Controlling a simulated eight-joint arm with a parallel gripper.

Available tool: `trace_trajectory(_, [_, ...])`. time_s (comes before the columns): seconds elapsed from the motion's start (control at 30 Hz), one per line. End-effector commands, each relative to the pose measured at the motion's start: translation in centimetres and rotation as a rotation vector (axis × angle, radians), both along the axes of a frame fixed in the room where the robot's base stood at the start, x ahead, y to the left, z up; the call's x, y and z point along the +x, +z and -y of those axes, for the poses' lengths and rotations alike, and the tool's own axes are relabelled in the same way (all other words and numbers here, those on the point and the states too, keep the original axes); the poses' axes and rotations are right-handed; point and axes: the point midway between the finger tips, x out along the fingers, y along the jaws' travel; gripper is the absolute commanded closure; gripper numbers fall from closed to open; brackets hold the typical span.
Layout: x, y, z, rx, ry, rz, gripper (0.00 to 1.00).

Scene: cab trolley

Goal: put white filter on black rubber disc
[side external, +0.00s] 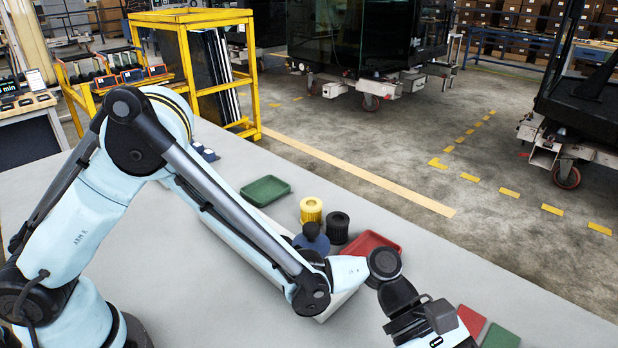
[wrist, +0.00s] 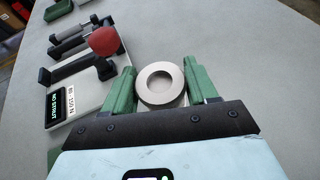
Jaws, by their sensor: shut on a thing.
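In the wrist view my gripper (wrist: 160,78) has two green fingers. They are shut on a round, pale ring-shaped piece, the white filter (wrist: 160,102), one finger on each side of it. The filter's ring face and round opening point toward the wrist camera. In the side external view my wrist is at the lower right, but the fingers and the filter do not show. A black ribbed cylinder (side external: 338,228) stands on the table.
A yellow ribbed cylinder (side external: 311,210), a green tray (side external: 265,190) and a red tray (side external: 371,245) lie near the table's far edge. Red (side external: 471,320) and green (side external: 500,337) flat pieces lie lower right. A fixture with a red knob (wrist: 104,41) stands left of my gripper. Bare table lies to the right.

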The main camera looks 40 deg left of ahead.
Motion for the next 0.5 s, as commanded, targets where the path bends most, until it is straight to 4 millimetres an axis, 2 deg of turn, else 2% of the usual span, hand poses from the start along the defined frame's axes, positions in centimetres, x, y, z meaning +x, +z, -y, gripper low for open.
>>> trace_trajectory(0.3, [0.1,-3.2,0.0,0.000,-0.001,0.000,0.78])
trace_trajectory(0.5, [0.1,-4.1,0.0,0.000,0.000,0.000,0.78])
